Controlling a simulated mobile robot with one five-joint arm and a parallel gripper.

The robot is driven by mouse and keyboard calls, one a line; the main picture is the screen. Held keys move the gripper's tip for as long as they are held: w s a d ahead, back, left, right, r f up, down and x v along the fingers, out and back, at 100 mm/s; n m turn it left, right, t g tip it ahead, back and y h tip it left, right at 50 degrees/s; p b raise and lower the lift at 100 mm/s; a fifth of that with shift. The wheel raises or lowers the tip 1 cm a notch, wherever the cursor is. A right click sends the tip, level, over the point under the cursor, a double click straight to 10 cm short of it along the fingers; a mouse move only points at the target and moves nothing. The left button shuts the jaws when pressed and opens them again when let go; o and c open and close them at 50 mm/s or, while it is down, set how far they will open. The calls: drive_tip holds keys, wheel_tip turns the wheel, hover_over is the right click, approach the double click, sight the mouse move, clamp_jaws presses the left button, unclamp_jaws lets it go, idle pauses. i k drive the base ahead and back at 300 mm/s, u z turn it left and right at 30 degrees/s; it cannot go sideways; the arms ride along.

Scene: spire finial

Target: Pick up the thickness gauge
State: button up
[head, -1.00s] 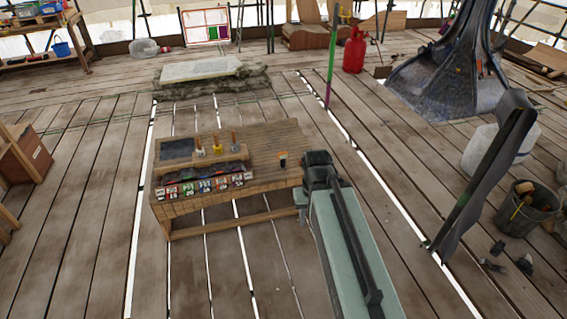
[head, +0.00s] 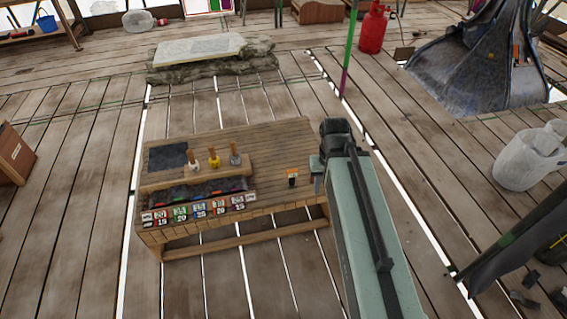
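A small upright dark object with an orange band and a pale lower part, which looks like the thickness gauge (head: 292,177), stands on the right part of the wooden bench (head: 275,145). It is too small to make out in detail. My arm reaches in from the bottom right to the bench's right end. My gripper (head: 317,178) hangs from the arm's far end, a little right of the gauge and apart from it in the picture. Its fingers are small and partly hidden by the arm, so I cannot see whether they are open.
The bench also holds a dark slate (head: 167,157), several wooden-handled tools (head: 214,159) and a tray with numbered cards (head: 181,213) at its front left. A stone slab (head: 199,57) lies behind. A green-purple pole (head: 348,55) rises behind right.

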sight(292, 175)
drive_tip(key=u, duration=0.6)
drive_tip(key=i, duration=1.25)
drive_tip(key=u, duration=0.8)
drive_tip(key=k, duration=0.8)
drive_tip(key=u, duration=0.25)
drive_tip(key=i, duration=0.85)
drive_tip(key=z, duration=0.05)
